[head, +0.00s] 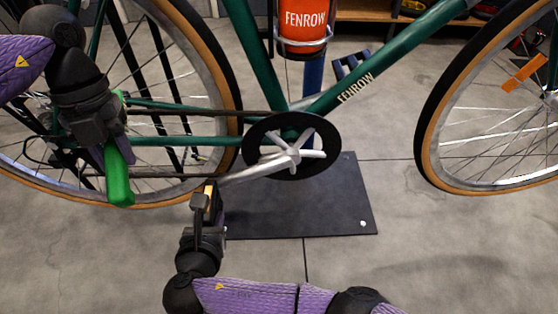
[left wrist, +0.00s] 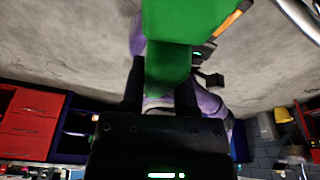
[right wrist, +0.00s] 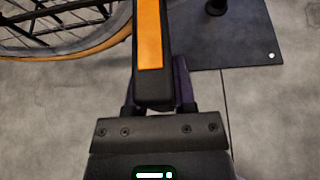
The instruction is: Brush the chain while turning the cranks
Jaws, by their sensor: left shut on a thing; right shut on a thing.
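The green brush (head: 120,182) is held in my left gripper (head: 117,152) in front of the rear wheel. It also shows as a green block in the left wrist view (left wrist: 178,70). The gripper covers its middle, and I cannot tell whether its bristles touch the chain (head: 185,113). The chain runs left from the black chainring (head: 256,152). The silver crank arm (head: 258,170) points down and left to a black pedal with an orange reflector (right wrist: 149,35). My right gripper (head: 205,208) is shut on this pedal. The other pedal (head: 351,63) is up behind the frame.
The green bike frame (head: 262,60) carries an orange bottle (head: 305,28). The rear wheel (head: 232,70) is close behind my left gripper; the front wheel (head: 428,150) is at right. A dark base plate (head: 330,200) lies under the cranks. Floor at lower right is clear.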

